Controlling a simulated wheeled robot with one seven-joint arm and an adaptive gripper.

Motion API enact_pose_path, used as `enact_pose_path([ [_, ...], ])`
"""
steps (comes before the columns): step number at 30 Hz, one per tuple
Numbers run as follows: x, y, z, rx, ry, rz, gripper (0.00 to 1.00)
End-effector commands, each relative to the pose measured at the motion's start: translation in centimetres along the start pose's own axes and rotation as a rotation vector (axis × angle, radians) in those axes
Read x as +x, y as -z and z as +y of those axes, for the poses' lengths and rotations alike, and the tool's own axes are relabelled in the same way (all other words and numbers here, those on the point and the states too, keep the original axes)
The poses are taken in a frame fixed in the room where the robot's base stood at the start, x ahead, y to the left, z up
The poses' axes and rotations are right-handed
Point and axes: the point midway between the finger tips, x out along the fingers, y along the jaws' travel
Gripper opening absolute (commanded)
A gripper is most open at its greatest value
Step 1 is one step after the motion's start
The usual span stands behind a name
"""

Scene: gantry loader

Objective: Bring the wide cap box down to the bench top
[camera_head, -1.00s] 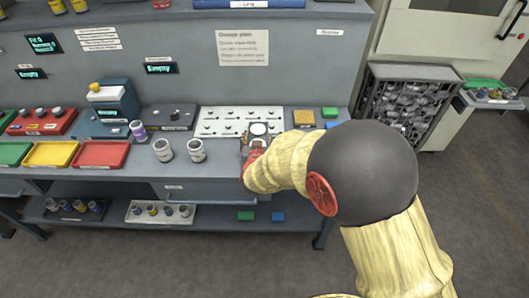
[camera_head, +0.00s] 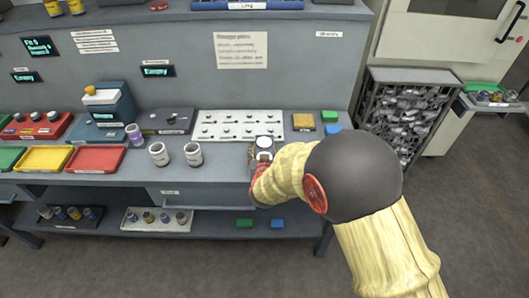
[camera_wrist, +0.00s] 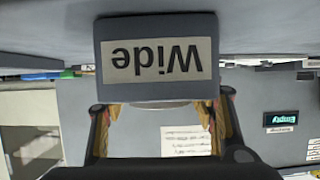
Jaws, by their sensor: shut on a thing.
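The wide cap box (camera_wrist: 157,88) fills the upper middle of the wrist view, a grey box with a pale "Wide" label reading upside down. My gripper (camera_wrist: 163,108) has a finger on each side of it and is shut on it. In the head view my gripper (camera_head: 262,160) is at the front right of the bench top (camera_head: 225,163), mostly hidden by my arm. A white round face (camera_head: 264,142) shows just beyond the fingers. I cannot tell whether the box touches the bench.
Red (camera_head: 95,158) and yellow (camera_head: 42,159) trays lie left. Bare bench lies between jars and gripper.

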Motion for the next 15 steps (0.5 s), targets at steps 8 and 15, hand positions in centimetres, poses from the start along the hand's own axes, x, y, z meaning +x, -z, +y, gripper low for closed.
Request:
enact_pose_path([
  [8, 0.06, -0.19, 0.0, 0.0, 0.0, -0.001, 0.69],
  [15, 0.06, -0.19, 0.0, 0.0, 0.0, -0.001, 0.75],
])
